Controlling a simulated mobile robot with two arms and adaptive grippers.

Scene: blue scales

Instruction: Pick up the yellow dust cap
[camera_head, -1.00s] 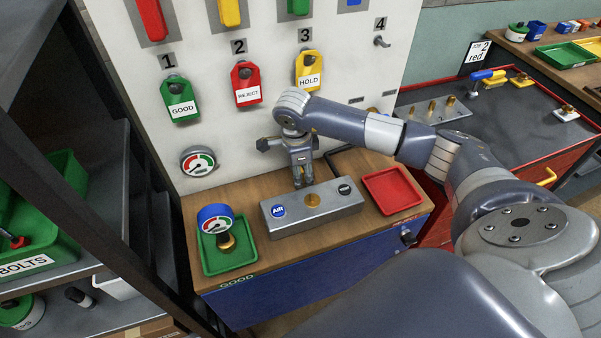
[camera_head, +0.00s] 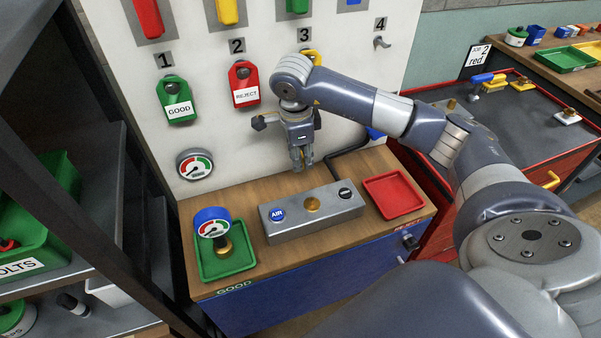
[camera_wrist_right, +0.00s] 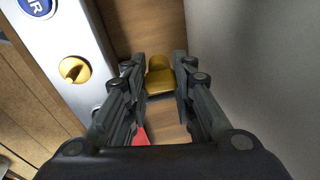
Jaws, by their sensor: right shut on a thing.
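The yellow dust cap (camera_wrist_right: 160,80) sits between the two fingers of my right gripper (camera_wrist_right: 161,85) in the right wrist view. The fingers touch it from both sides. In the head view my right gripper (camera_head: 302,167) points down behind the grey metal block, close to the white panel. The cap cannot be made out there. My left gripper is not in view.
The grey block (camera_head: 280,229) with a brass port stands on the wooden bench. A green tray (camera_head: 210,270) holding a gauge is left; an empty red tray (camera_head: 394,195) is right. The white panel (camera_head: 215,130) with hanging tags rises close behind.

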